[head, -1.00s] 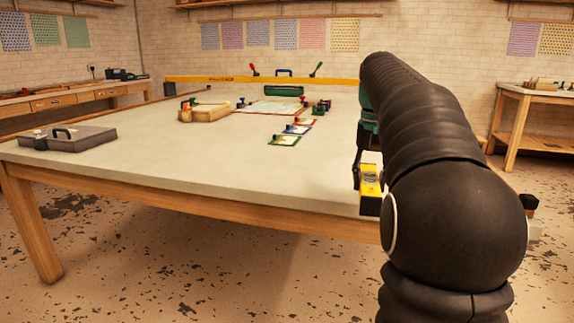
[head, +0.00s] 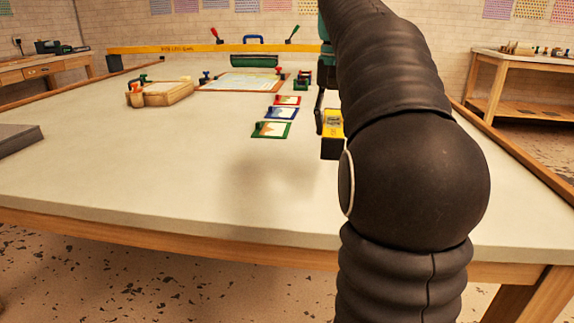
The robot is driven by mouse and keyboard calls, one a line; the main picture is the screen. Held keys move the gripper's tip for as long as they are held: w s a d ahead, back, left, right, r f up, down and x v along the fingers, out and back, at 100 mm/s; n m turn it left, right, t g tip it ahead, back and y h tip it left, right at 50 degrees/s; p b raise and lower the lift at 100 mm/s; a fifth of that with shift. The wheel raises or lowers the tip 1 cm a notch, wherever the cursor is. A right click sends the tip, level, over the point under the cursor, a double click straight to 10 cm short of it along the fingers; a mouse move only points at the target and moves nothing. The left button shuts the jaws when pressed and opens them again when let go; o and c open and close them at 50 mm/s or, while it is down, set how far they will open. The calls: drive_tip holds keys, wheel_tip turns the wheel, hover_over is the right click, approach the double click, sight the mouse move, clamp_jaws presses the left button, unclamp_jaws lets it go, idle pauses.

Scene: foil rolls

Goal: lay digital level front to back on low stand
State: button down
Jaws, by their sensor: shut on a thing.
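A yellow and black block, which looks like the end of the digital level (head: 333,124), hangs at my gripper (head: 320,108), just left of my arm. My gripper is shut on it; the arm hides much of the grip and the level's far part. The level appears above the table's right part, but its height is hard to tell. A low wooden piece with small coloured clamps (head: 165,95) lies on the table at left; I cannot tell whether it is the low stand.
Small framed cards (head: 271,130) lie left of the level. A framed sheet (head: 242,82) lies behind them. A long yellow beam (head: 180,49) spans the table's back. A grey case (head: 18,138) sits at the left edge. The table's front (head: 140,190) is clear.

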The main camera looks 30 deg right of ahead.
drive_tip(key=w+a+f, duration=0.1)
drive_tip(key=a+f, duration=0.1)
drive_tip(key=w+a+f, duration=0.1)
drive_tip(key=w+a, duration=0.1)
drive_tip(key=a, duration=0.1)
drive_tip(key=w+a+f, duration=0.2)
drive_tip(key=shift+w+a+f+b, duration=0.25)
drive_tip(key=shift+a+f+b, duration=0.1)
drive_tip(key=shift+b, duration=0.05)
drive_tip(key=shift+f+b, duration=0.45)
drive_tip(key=shift+f, duration=1.55)
drive_tip(key=shift+f, duration=0.1)
drive_tip(key=c, duration=0.7)
unclamp_jaws()
drive_tip(key=shift+o, duration=0.2)
